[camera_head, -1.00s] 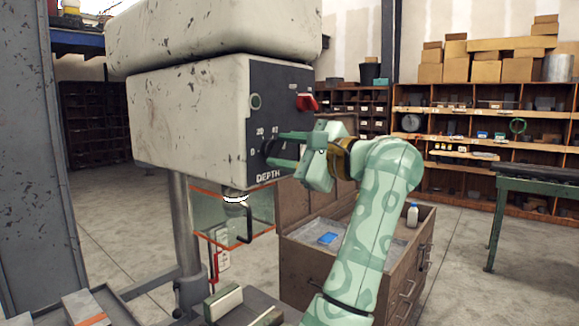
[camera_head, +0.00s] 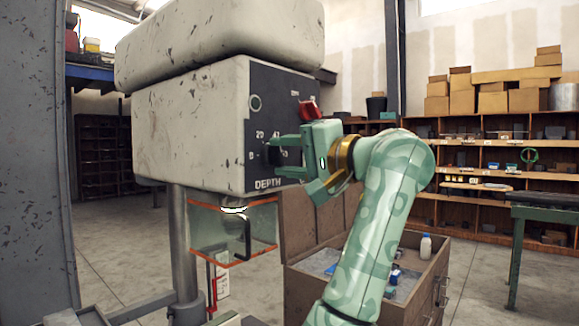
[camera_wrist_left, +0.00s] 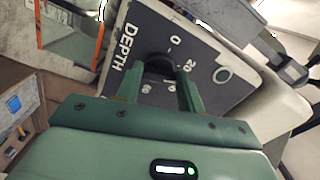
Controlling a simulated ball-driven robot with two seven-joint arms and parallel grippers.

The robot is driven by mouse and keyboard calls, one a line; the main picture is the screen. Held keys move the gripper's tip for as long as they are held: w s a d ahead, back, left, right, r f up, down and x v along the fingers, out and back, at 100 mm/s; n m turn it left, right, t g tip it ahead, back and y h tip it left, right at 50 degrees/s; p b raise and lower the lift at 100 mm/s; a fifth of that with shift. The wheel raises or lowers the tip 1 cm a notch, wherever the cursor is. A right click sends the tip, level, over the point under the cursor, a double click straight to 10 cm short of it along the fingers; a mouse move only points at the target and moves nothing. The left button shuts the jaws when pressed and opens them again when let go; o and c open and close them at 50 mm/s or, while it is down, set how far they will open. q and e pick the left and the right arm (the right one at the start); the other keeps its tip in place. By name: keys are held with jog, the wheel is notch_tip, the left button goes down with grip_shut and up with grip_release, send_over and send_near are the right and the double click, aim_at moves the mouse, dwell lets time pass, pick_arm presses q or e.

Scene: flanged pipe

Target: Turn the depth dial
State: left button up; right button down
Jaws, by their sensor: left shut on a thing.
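The depth dial (camera_head: 272,155) is a dark knob on the dark control panel (camera_head: 262,105) of a worn cream machine head, above the word DEPTH. In the left wrist view the black dial (camera_wrist_left: 158,66) sits between the two green fingers, with the numbers 0 and 20 and other marks around it. My left gripper (camera_head: 276,150) is shut on the dial, and its fingers hide part of the scale in the head view. It also shows in the left wrist view (camera_wrist_left: 160,84). My right gripper is in neither view.
A red switch (camera_head: 308,110) and a round green-ringed button (camera_head: 256,103) are on the same panel. A clear guard with orange edges (camera_head: 235,232) hangs below the head. An open drawer cabinet (camera_head: 312,240) stands behind my left arm.

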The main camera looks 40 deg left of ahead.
pick_arm(q)
jog(key=shift+w+f+n+b, duration=0.15)
jog(key=shift+n+b, duration=0.1)
jog(key=shift+n, duration=0.35)
jog(key=shift+s+f+n+b, duration=0.1)
jog(key=shift+n+b, duration=0.15)
jog(key=shift+n, duration=0.35)
jog(key=o, duration=0.9)
jog(key=shift+o, duration=0.5)
jog(key=shift+r, duration=0.1)
jog(key=shift+d, duration=0.1)
jog(key=s+d+p, duration=0.1)
jog(key=d+p, duration=0.2)
jog(key=d, duration=1.3)
jog(key=shift+s, duration=0.15)
